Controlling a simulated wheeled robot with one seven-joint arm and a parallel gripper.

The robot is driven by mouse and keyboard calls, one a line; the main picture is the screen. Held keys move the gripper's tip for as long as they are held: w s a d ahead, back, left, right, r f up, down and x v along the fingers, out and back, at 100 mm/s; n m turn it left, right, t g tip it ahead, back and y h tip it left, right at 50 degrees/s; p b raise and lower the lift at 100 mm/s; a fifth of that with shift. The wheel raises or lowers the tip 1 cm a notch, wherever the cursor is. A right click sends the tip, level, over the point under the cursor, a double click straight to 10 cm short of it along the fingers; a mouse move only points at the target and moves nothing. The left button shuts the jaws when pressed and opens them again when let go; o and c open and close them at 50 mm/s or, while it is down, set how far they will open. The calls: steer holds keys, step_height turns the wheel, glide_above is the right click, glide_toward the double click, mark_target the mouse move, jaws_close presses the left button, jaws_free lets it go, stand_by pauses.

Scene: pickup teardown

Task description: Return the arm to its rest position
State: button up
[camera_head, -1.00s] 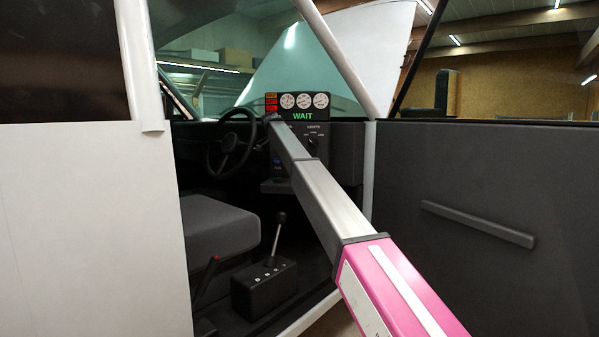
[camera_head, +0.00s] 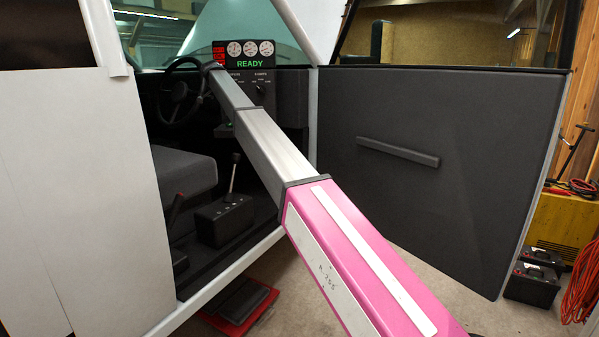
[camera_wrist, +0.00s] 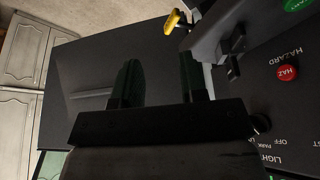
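My arm, a pink upper part and a silver telescoping part, reaches through the open doorway of the white truck cab to the dashboard. In the wrist view, my gripper (camera_wrist: 163,78) has two dark green fingers standing apart with nothing between them. Beyond them is the dark open door. In the head view, the arm's far end is close to the steering wheel (camera_head: 180,92), and the fingers cannot be made out. The gauge panel (camera_head: 243,54) shows green "READY". In the wrist view, a red hazard button (camera_wrist: 287,73) and a yellow-ended part (camera_wrist: 176,21) are near the gripper.
The door (camera_head: 430,160) stands open on the right. The seat (camera_head: 183,172) and shift lever (camera_head: 234,175) are below the arm. A red and black step (camera_head: 240,303) lies on the floor. Black batteries (camera_head: 533,280), a yellow cabinet (camera_head: 566,222) and an orange cable (camera_head: 582,285) stand far right.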

steer(key=s+d+f+n+y, duration=0.1)
steer(key=s+d+f+n, duration=0.1)
steer(key=s+d+f, duration=0.7)
steer(key=s+d+f+n+g, duration=0.1)
steer(key=s+d+f+n, duration=0.1)
steer(key=d+f, duration=1.15)
steer(key=s+d+f+n+y, duration=0.15)
steer(key=s+d+f, duration=0.55)
steer(key=f, duration=0.8)
steer(key=s+d+f+n, duration=0.2)
steer(key=s+d+f, duration=0.4)
steer(key=s, duration=0.4)
steer(key=s+d+f+n+y, duration=0.1)
steer(key=s+d+f+n, duration=0.1)
steer(key=s+d+f, duration=0.4)
steer(key=s+d+f+n+g, duration=0.1)
steer(key=s+d+f, duration=0.6)
steer(key=s, duration=0.8)
steer(key=shift+s+d+n, duration=0.2)
steer(key=shift+d+n, duration=0.4)
steer(key=shift+n, duration=0.15)
